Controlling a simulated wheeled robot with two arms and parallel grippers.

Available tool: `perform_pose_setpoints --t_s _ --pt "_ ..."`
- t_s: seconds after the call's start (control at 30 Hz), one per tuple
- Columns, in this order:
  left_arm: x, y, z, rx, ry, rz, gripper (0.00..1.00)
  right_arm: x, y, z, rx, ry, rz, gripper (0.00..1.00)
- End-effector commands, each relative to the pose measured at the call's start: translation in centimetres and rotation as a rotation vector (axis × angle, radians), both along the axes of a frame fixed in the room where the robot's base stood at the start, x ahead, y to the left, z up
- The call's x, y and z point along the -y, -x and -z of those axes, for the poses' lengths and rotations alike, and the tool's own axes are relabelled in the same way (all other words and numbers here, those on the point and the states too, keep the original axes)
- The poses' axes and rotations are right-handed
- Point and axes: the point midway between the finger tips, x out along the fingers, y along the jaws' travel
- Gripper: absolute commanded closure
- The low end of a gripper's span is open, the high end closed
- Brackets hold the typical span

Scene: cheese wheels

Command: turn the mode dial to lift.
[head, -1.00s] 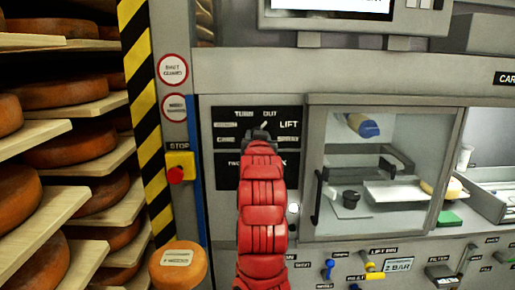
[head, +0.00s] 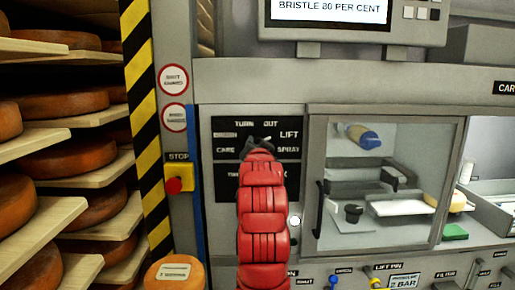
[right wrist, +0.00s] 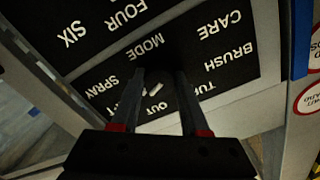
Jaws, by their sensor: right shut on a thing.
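The black mode panel (head: 226,123) on the machine front carries the words TURN, OUT, LIFT, SPRAY and CARE around the mode dial. LIFT (head: 289,134) is at its upper right. My right gripper (head: 260,143) reaches up to the middle of the panel and covers the dial in the head view. In the right wrist view the panel is upside down. There the two fingers of my right gripper (right wrist: 160,82) stand either side of the dark mode dial (right wrist: 155,89), shut on it. White marks show between them; the dial's exact direction is unclear. My left gripper is out of view.
A second black panel (head: 225,182) with number words lies below. A glass-fronted chamber (head: 312,150) is at the right. A yellow stop box with a red button (head: 174,185) and a striped post (head: 146,120) stand left, beside shelves of cheese wheels (head: 65,105). A screen (head: 330,8) is above.

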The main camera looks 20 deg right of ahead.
Motion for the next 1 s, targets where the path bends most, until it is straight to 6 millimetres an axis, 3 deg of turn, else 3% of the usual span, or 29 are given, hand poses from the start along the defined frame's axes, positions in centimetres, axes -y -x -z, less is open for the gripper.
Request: perform_pose_setpoints --t_s 0.27,0.3,0.47,0.8,1.0 --pt "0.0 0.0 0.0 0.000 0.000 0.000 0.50 0.0 0.0 0.1 -0.002 -0.001 0.000 1.00" --pt "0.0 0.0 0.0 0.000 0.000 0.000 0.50 0.0 0.0 0.1 -0.002 -0.001 0.000 0.53" --pt "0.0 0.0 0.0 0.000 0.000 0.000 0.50 0.0 0.0 0.1 -0.001 0.000 0.000 0.26" --pt "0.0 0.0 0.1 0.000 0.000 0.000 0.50 -0.1 0.2 0.0 0.000 0.000 0.000 0.26" --pt "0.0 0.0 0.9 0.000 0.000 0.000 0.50 -0.8 2.5 0.1 0.006 0.000 -0.002 0.26"
